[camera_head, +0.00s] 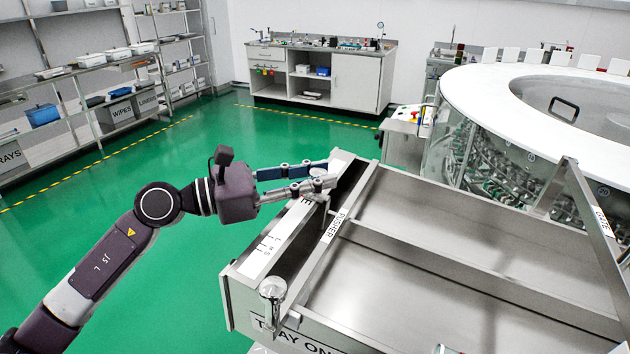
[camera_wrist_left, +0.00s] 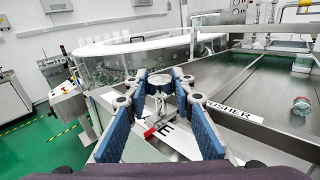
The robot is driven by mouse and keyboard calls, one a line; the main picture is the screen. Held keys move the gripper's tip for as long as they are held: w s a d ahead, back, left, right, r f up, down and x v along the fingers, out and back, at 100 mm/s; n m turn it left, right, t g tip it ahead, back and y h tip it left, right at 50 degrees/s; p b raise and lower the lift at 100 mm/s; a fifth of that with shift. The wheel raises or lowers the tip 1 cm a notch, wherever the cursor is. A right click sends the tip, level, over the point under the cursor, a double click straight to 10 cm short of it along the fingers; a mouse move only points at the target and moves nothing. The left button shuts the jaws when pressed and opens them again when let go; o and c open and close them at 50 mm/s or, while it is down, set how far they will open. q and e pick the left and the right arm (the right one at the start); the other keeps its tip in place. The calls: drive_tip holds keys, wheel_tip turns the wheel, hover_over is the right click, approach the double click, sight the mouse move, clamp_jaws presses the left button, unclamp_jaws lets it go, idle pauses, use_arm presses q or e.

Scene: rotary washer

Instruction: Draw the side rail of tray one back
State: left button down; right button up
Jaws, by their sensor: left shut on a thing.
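Tray one (camera_head: 430,260) is a wide steel tray with its name label on its front face, partly cut off. A long bar marked PUSHER (camera_head: 322,250) runs along its left side and also shows in the wrist view (camera_wrist_left: 235,114). Left of it lies a white lettered strip (camera_head: 278,240) on the tray's left edge. My left gripper (camera_head: 326,172) is over the far part of this edge, shut on a small metal handle (camera_wrist_left: 159,88) between its blue-padded fingers. Which rail the handle belongs to is partly hidden. My right gripper is not in view.
A silver knob (camera_head: 272,288) stands at the tray's near left corner. A raised bar marked GATE (camera_head: 602,222) is at the right. The round washer (camera_head: 500,120) stands behind the tray. Green floor (camera_head: 190,260) left of the tray is clear.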

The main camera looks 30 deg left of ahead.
use_arm(q)
drive_tip(key=c, duration=1.6)
unclamp_jaws()
drive_tip(key=v, duration=1.2)
